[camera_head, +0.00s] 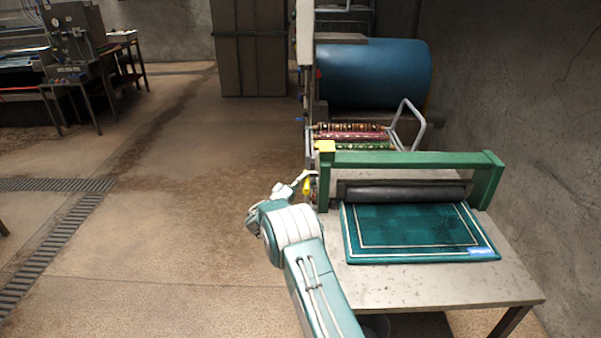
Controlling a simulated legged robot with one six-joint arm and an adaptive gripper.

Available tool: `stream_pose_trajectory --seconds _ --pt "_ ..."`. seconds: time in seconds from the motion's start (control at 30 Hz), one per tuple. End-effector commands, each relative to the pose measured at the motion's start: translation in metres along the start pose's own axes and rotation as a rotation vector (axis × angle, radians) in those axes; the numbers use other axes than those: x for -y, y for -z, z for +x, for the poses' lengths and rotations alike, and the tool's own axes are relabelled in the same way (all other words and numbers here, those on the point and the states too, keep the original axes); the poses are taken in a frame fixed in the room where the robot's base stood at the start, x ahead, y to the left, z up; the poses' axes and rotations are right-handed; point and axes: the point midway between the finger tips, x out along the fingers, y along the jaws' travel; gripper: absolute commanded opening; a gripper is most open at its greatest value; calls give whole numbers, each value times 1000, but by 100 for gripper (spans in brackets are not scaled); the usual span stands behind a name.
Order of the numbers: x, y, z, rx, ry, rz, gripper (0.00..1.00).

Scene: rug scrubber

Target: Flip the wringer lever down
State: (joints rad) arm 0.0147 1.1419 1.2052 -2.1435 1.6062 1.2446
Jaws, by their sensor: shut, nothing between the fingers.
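The wringer (410,160) is a green frame with a dark roller (405,193) across a metal table. A small yellow piece (307,186) shows at the left side of the frame and looks like the lever's handle. It is small and partly hidden, so its angle is hard to tell. A yellow block (325,147) sits at the frame's top left corner. My gripper (305,177) is at the end of my pale arm, left of the frame and right by the yellow piece. It is shut and empty. I cannot tell whether it touches the yellow piece.
A folded teal rug (400,225) lies on the metal table (400,290) in front of the roller. Behind are patterned rolled rugs (355,137), a bent metal handle (412,120) and a blue drum (375,75). The floor to the left is open, with drain grates (60,240).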

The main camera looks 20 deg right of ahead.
Motion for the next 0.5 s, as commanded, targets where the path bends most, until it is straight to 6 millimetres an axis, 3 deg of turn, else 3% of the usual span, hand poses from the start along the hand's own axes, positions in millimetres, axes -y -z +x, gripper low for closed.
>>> stream_pose_trajectory --seconds 0.5 --pt "18 -11 -16 -3 3 -2 0"
